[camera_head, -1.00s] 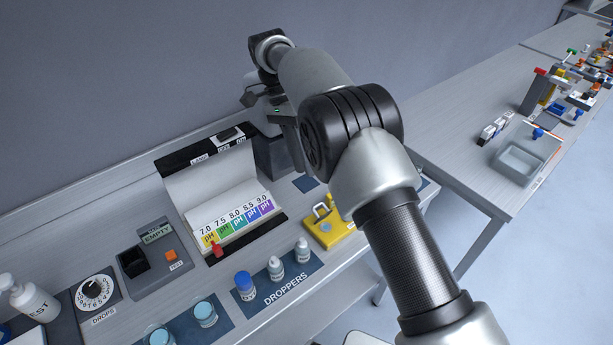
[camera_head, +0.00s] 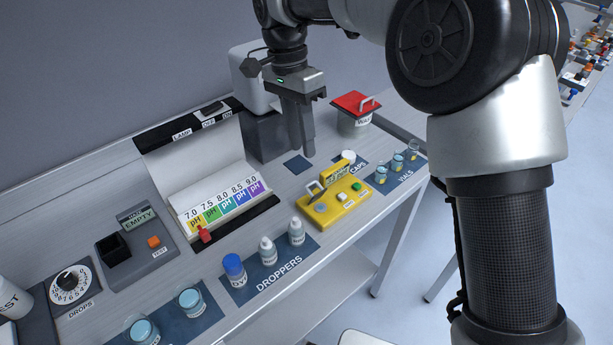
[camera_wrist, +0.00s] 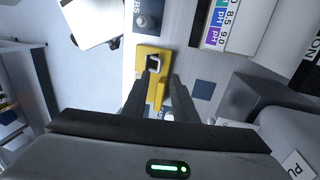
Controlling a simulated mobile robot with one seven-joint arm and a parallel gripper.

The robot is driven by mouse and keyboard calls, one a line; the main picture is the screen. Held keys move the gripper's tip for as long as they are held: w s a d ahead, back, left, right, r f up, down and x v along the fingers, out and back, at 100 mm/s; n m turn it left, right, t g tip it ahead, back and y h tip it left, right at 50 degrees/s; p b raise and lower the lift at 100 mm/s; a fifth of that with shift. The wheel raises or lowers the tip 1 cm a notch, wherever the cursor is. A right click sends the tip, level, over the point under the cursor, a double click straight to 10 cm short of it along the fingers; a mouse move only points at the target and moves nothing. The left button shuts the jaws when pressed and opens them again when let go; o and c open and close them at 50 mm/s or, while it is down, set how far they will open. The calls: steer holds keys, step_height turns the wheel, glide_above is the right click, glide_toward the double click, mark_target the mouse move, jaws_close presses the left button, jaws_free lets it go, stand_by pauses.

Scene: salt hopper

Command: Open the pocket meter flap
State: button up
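The yellow pocket meter (camera_head: 350,207) lies on the bench right of the pH chart. A raised yellow part with a label stands along its back, and a grey loop (camera_head: 314,188) sticks up at its left end. I cannot tell which part is the flap. In the wrist view the meter (camera_wrist: 153,51) is partly hidden by my fingers, with a dark-framed pale part (camera_wrist: 153,63) at one end. My gripper (camera_head: 305,152) points down behind and above the meter, apart from it. In the wrist view my gripper (camera_wrist: 160,76) is open and empty.
The pH chart (camera_head: 222,203) with its red slider stands left of the meter. Droppers (camera_head: 267,250) stand in front, vials (camera_head: 397,162) to the right. A red-lidded pot (camera_head: 355,115) and a grey-white machine (camera_head: 266,130) stand behind.

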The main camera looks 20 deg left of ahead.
steer(key=f, duration=0.3)
steer(key=d+f, duration=0.1)
steer(key=f, duration=0.1)
steer(key=s+f, duration=0.1)
steer(key=f, duration=0.2)
steer(key=shift+d+f+b, duration=0.25)
steer(key=shift+f+b, duration=0.05)
steer(key=shift+b, duration=0.1)
jaws_close()
